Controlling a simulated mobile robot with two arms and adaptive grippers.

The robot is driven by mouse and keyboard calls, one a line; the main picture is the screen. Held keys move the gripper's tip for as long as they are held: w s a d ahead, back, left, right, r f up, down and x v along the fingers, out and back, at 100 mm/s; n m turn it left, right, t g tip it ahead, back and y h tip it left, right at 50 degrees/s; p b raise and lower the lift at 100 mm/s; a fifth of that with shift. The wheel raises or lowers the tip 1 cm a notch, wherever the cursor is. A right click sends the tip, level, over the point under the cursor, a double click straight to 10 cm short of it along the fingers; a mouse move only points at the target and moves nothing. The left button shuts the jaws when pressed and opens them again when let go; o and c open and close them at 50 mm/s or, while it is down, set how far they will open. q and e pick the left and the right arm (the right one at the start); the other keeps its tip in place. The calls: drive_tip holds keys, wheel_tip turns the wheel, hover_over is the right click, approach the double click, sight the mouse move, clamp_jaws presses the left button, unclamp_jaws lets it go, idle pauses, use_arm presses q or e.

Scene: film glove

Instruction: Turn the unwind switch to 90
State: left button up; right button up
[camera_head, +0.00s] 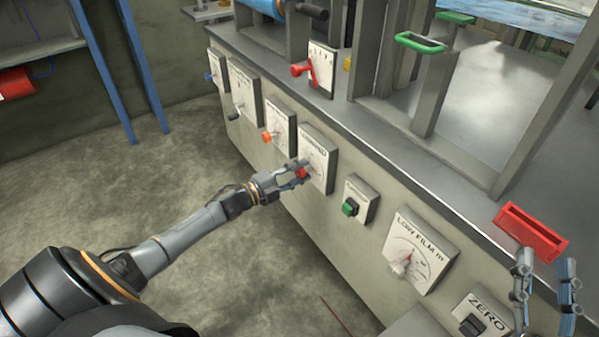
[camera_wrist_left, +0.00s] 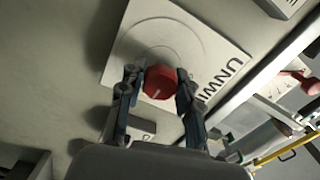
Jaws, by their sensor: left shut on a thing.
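The unwind switch is a red knob (camera_head: 302,173) on a white plate (camera_head: 319,150) on the machine's front. In the left wrist view the knob (camera_wrist_left: 160,82) shows a pale pointer line on its face, and the plate (camera_wrist_left: 205,52) reads "UNWI", the rest cut off or covered. My left gripper (camera_head: 297,174) is shut on the knob, one finger on each side of it; it also shows in the left wrist view (camera_wrist_left: 158,88). The scale marks are too faint to read. My right gripper (camera_head: 545,278) is open and empty at the lower right.
Beside the unwind plate are an orange-knob plate (camera_head: 278,122) and a green switch (camera_head: 349,208). A red tray (camera_head: 530,232) lies on the machine top. The floor (camera_head: 190,120) at left is clear.

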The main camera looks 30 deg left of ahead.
use_arm(q)
drive_tip(key=o, duration=1.2)
drive_tip(key=shift+s, duration=0.1)
drive_tip(key=v, duration=1.1)
drive_tip(key=shift+s+a, duration=0.15)
drive_tip(key=shift+s, duration=0.2)
drive_tip(key=shift+s+f, duration=0.1)
